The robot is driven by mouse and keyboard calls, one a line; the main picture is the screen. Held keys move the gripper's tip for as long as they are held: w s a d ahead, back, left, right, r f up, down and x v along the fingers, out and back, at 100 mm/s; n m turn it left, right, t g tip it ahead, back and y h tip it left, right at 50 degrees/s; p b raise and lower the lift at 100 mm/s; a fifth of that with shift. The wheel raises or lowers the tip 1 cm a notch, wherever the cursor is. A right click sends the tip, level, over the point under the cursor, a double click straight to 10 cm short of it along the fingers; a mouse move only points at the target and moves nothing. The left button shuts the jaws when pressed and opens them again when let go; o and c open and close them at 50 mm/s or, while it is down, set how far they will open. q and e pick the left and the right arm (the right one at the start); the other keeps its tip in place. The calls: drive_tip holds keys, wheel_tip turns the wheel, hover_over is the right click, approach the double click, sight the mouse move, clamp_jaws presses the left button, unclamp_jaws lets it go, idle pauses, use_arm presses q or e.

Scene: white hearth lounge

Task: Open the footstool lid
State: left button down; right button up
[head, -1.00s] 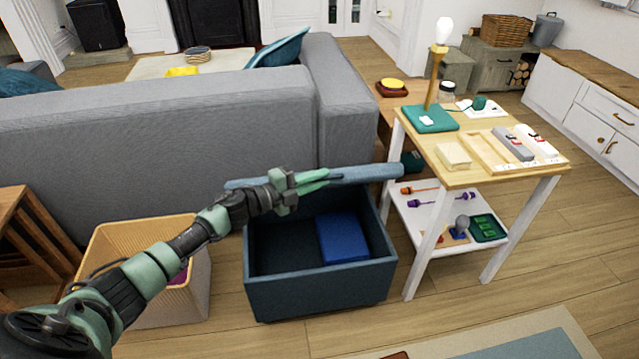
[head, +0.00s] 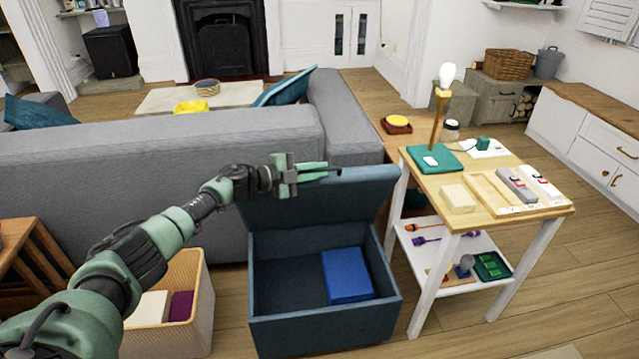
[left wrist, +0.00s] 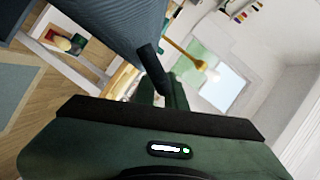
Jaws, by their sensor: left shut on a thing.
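The footstool (head: 325,334) is a dark blue box standing on the wood floor behind the grey sofa. Its lid (head: 325,205) is raised, tilted up and back at the rear edge, so the inside shows. A blue block or book (head: 346,275) lies inside at the right. My left gripper (head: 318,170) is at the lid's top edge, shut on it. In the left wrist view the blue-grey lid (left wrist: 125,25) fills the upper middle, against the dark finger of my left gripper (left wrist: 152,75). My right gripper is out of view.
A wooden side table (head: 500,190) with a lamp and small items stands close on the footstool's right. A wicker basket (head: 195,310) stands close on its left. The grey sofa (head: 150,150) is right behind. Open floor lies to the lower right.

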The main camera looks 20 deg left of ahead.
use_arm(q)
drive_tip(key=shift+w+a+r, duration=0.45)
drive_tip(key=shift+w+a, duration=0.05)
drive_tip(key=shift+w, duration=0.2)
drive_tip(key=shift+w+a+r, duration=0.4)
drive_tip(key=shift+w+a, duration=0.05)
drive_tip(key=shift+w, duration=0.25)
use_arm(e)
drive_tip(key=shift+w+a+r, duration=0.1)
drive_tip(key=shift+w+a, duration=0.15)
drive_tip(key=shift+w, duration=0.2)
use_arm(q)
drive_tip(key=c, duration=1.7)
unclamp_jaws()
drive_tip(key=shift+c, duration=0.2)
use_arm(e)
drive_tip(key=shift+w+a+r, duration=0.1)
